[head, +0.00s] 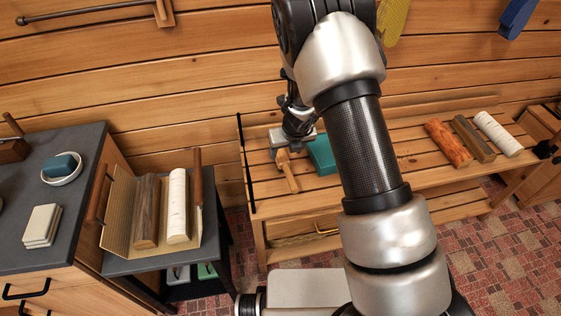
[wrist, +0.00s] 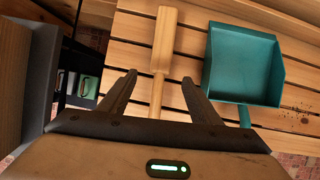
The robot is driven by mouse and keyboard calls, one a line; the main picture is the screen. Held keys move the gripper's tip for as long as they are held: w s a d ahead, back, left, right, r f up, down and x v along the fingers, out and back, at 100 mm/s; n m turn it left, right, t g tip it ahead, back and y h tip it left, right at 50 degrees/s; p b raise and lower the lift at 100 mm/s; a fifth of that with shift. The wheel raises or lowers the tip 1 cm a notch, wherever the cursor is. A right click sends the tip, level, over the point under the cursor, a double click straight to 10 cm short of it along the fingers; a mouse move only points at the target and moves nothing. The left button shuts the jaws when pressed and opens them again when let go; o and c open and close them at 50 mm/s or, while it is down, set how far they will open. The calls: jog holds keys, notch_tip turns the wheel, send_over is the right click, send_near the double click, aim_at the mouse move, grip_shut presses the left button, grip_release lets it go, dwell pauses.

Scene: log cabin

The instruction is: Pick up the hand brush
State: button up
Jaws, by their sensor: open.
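The hand brush (wrist: 164,38) is pale wood with a broad flat head and a narrower handle, lying on the slatted bench. Its bristles are not visible. In the head view the brush (head: 288,172) shows near the bench's left end. My gripper (wrist: 159,77) is open and empty. Its fingers stand on either side of the brush handle in the wrist picture, with the handle's lower end hidden behind the gripper body. I cannot tell how far above the handle the fingers are. In the head view my gripper (head: 283,146) is partly hidden by my wrist.
A teal dustpan (wrist: 243,62) lies just right of the brush, with dark crumbs beside it. Several logs (head: 448,143) lie on the bench's right part. A dark-topped cabinet (head: 85,160) and a low side table (head: 213,240) with a log holder stand left of the bench (head: 262,195).

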aim_at(284, 161)
jog(key=b+x, duration=0.1)
jog(key=x, duration=0.4)
jog(key=shift+w+f, duration=0.1)
jog(key=shift+f, duration=0.15)
jog(key=b+x, duration=0.2)
jog(key=x, duration=0.2)
jog(key=shift+s+d+f+b, duration=0.1)
jog(key=shift+s+f+b, duration=0.15)
jog(key=shift+b, duration=0.15)
jog(key=shift+w+f, duration=0.3)
jog(key=shift+c, duration=0.5)
jog(key=shift+r, duration=0.1)
jog(key=c, duration=1.2)
notch_tip(284, 161, up, 10)
jog(key=p, duration=0.5)
